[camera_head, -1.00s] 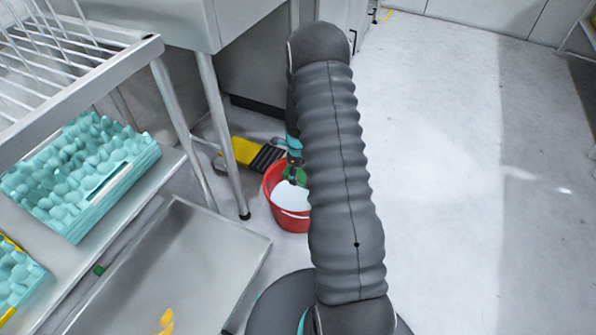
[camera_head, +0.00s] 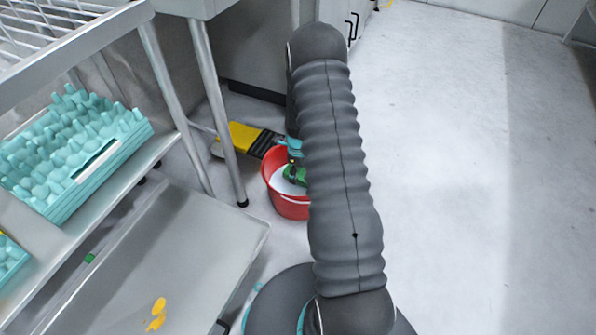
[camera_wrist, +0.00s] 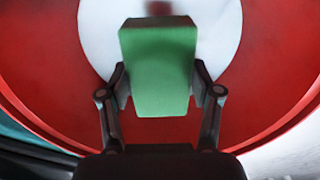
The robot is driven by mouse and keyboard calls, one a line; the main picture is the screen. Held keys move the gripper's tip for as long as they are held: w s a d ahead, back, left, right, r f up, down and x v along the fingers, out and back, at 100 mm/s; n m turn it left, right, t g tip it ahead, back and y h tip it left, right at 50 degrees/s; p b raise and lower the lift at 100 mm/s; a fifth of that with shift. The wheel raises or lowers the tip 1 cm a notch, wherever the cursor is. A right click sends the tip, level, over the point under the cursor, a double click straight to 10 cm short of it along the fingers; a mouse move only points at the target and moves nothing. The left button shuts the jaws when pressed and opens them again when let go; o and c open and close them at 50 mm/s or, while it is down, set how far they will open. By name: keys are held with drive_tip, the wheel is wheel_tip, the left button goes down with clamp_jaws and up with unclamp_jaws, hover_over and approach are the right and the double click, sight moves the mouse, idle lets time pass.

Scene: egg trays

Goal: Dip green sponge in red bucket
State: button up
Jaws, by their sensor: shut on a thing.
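The red bucket (camera_head: 288,204) stands on the floor, partly hidden behind my arm in the head view. It holds white liquid (camera_head: 279,182), and its red wall (camera_wrist: 265,65) fills much of the wrist view. My gripper (camera_wrist: 160,92) is shut on the green sponge (camera_wrist: 158,72), which lies between its two fingers over the white surface. In the head view the sponge (camera_head: 294,174) shows small at the bucket's mouth. I cannot tell whether the sponge touches the liquid.
A yellow and black object (camera_head: 250,138) lies on the floor behind the bucket. A metal rack with teal egg trays (camera_head: 75,150) is at left. A metal tray (camera_head: 190,250) with yellow spills (camera_head: 157,310) lies below. The floor at right is clear.

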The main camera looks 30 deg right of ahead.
sight(298, 181)
drive_tip(key=shift+f+b, duration=1.7)
drive_tip(key=shift+f, duration=1)
drive_tip(key=shift+r, duration=0.1)
